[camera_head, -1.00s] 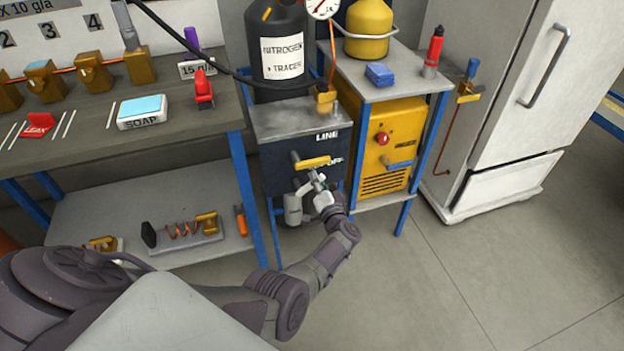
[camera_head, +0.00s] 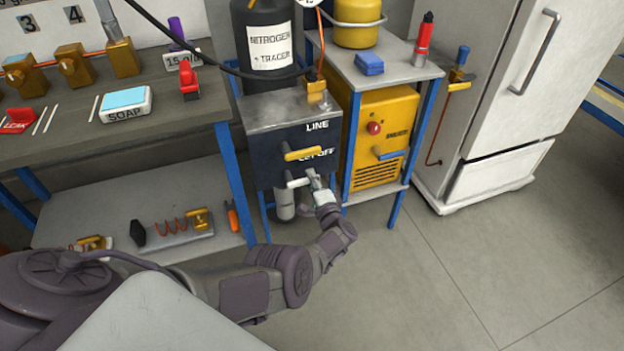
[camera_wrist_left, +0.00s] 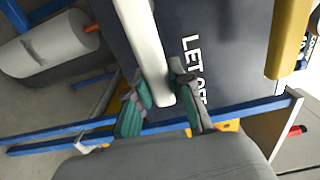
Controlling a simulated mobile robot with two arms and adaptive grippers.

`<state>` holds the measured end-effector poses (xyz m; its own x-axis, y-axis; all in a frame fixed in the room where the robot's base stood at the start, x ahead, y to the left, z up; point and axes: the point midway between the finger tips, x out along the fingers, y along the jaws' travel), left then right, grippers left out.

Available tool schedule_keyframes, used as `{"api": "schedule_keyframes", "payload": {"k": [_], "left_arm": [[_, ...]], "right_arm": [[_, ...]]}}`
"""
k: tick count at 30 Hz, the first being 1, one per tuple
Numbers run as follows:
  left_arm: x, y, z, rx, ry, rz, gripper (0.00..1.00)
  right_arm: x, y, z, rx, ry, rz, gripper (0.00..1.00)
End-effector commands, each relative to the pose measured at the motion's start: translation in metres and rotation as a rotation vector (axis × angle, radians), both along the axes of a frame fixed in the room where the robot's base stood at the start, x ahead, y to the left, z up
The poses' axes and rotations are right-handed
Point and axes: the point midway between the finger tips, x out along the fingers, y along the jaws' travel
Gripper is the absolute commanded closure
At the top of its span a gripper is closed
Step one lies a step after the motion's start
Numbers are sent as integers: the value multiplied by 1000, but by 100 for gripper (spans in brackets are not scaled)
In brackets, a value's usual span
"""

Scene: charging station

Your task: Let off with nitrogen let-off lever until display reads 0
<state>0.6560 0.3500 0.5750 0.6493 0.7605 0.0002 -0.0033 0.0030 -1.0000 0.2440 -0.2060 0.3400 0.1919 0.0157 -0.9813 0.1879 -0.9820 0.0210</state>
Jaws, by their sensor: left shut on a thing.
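The dark nitrogen panel (camera_head: 268,158) reads "LINE" and "LET OFF". A yellow lever (camera_head: 302,154) sticks out from it. Below it is a pale let-off lever (camera_head: 297,183), above a grey cylinder (camera_head: 285,205). My left gripper (camera_head: 312,184) is at the pale lever's right end. In the left wrist view my left gripper (camera_wrist_left: 160,95) has its green-padded fingers on both sides of the tip of the pale lever (camera_wrist_left: 150,45), shut on it. The gauge is almost wholly cut off at the top edge, so its reading cannot be seen. My right gripper is not in view.
A black nitrogen bottle (camera_head: 268,30) stands above the panel. A yellow machine (camera_head: 378,118) sits right of it under a grey shelf, then a white fridge (camera_head: 500,100). A workbench (camera_head: 90,140) is at the left. The floor in front is clear.

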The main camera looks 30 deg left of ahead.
Motion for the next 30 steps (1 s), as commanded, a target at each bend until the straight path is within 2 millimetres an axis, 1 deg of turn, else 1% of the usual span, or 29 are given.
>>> {"api": "schedule_keyframes", "payload": {"k": [1, 12, 13, 15, 17, 18, 26, 30], "left_arm": [[-1, -2, -2, 1, 9, -2, 100], [-1, -1, -3, 7, 15, -3, 100], [-1, -1, -3, 7, 15, -3, 77], [-1, -1, -3, 7, 14, -3, 66], [-1, -1, -2, 7, 13, -2, 55], [-1, -1, -2, 7, 13, -2, 52], [0, 0, -1, 6, 9, -1, 52], [-2, -3, -2, 6, 8, -1, 52]], "right_arm": [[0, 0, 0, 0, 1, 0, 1], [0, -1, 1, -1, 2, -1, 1], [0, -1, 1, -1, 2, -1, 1], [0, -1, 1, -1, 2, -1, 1], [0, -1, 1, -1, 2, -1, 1], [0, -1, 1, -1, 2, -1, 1], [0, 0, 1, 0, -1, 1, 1], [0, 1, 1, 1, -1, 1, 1]]}}
